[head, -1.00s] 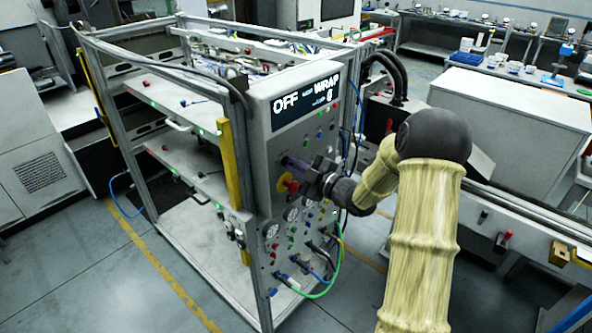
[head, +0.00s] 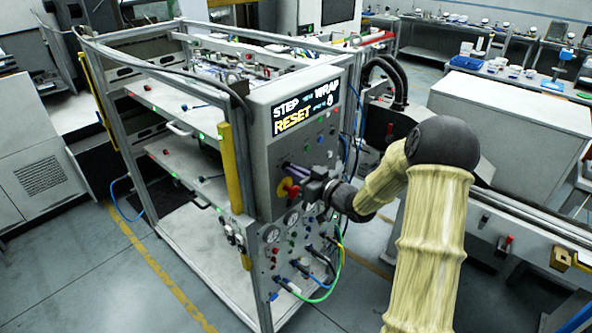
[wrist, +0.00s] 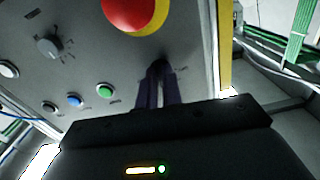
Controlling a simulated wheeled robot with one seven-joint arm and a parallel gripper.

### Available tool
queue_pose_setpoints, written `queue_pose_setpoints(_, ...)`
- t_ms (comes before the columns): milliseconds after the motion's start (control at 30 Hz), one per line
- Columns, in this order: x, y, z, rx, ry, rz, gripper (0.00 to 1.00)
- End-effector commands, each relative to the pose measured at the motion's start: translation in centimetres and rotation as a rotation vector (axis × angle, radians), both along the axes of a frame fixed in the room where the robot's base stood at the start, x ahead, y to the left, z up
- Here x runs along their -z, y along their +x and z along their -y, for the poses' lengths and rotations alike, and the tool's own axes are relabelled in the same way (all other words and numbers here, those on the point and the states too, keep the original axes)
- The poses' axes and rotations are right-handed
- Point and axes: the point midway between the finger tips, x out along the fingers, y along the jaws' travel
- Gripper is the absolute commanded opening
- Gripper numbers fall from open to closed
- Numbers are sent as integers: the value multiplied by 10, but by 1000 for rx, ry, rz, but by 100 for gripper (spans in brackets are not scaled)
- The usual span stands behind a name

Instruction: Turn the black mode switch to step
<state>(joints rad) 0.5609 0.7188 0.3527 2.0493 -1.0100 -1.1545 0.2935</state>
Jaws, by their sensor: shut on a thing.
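My gripper (head: 290,168) is at the front of the grey control panel (head: 257,160), level with the upper side of the red and yellow emergency stop. In the wrist view its two dark purple fingers (wrist: 159,72) are close together, with their tips at the panel. They are shut on the black mode switch (wrist: 160,64), which is mostly hidden between them. Its pointer direction cannot be made out. The panel's display (head: 305,112) reads STEP and WRAP on top, with RESET below.
The emergency stop (wrist: 137,10) is close beside the fingers. Another selector knob (wrist: 48,46) and a green button (wrist: 105,91) are on the same panel. Gauges and hoses (head: 325,285) are below. A yellow post (head: 233,167) stands at the panel's left edge.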

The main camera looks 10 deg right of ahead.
Motion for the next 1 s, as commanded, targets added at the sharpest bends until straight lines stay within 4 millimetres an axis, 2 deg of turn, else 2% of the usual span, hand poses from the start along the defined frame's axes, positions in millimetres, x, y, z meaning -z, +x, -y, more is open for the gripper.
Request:
queue_pose_setpoints(400, 2, -1, -1, 0, 211, -161, 0)
queue_pose_setpoints(967, 3, -2, -1, 0, 246, -186, 0)
queue_pose_setpoints(1000, 3, -2, -1, 0, 246, -186, 11)
